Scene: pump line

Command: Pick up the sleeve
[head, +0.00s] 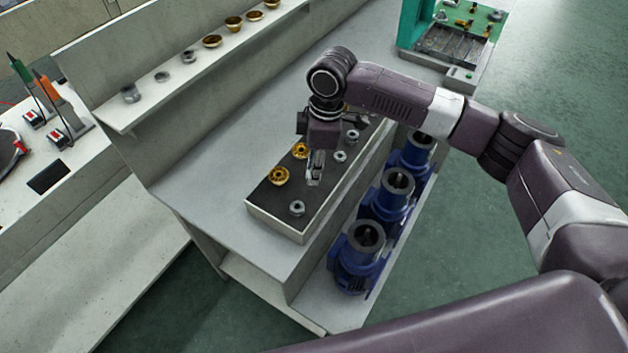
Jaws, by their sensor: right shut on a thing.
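My right gripper (314,182) points down over the dark-lined tray (262,215) on the bench. It is shut on a small grey metal sleeve, mostly hidden by the fingers; I cannot tell whether the sleeve is clear of the tray floor. Other grey metal sleeves stand in the tray: one nearer (297,208), one just beyond the gripper (340,156) and one farther back (352,135). Brass wheel-like parts (279,176) lie along the tray's left side. My left gripper is not in view.
Blue pump housings (361,256) stand on a lower ledge right of the tray. A raised shelf (180,88) with grey and brass parts runs behind. A green-framed fixture (450,40) is at the far end. The bench left of the tray is clear.

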